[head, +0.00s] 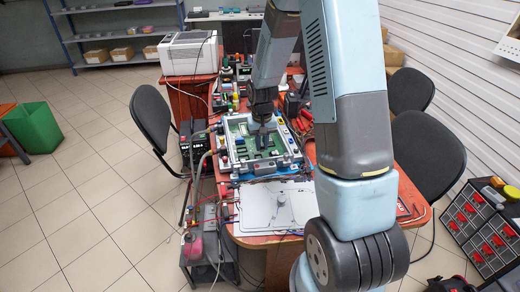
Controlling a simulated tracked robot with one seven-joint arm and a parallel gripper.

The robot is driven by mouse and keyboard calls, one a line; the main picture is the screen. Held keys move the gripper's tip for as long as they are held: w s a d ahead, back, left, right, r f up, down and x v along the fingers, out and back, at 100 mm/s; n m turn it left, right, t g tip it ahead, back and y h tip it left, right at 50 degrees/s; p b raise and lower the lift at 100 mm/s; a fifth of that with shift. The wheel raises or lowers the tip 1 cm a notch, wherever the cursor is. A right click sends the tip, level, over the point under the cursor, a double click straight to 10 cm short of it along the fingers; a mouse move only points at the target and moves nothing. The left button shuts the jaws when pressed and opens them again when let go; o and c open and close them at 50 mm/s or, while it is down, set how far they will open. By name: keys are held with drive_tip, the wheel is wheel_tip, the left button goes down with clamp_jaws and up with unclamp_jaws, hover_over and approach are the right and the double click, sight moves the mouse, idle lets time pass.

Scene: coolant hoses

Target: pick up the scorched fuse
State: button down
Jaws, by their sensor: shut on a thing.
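My gripper (263,136) points down over the green circuit board (242,152) inside a light grey open housing on the red workbench. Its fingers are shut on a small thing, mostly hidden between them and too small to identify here. I cannot make out the scorched fuse as a separate thing in this view. I cannot tell whether the fingertips touch the board or hang just above it.
A pale grey cover plate (268,207) lies in front of the housing. A dark metering box (198,149) and hoses stand at its left. Tools and small bottles crowd the bench behind. Black chairs (152,118) flank the bench.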

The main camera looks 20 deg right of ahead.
drive_tip(key=s+d+r, duration=0.2)
drive_tip(key=s+r, duration=0.5)
drive_tip(key=s, duration=0.4)
drive_tip(key=shift+s+d+r, duration=0.3)
drive_tip(key=shift+s+d, duration=0.05)
drive_tip(key=shift+d, duration=0.05)
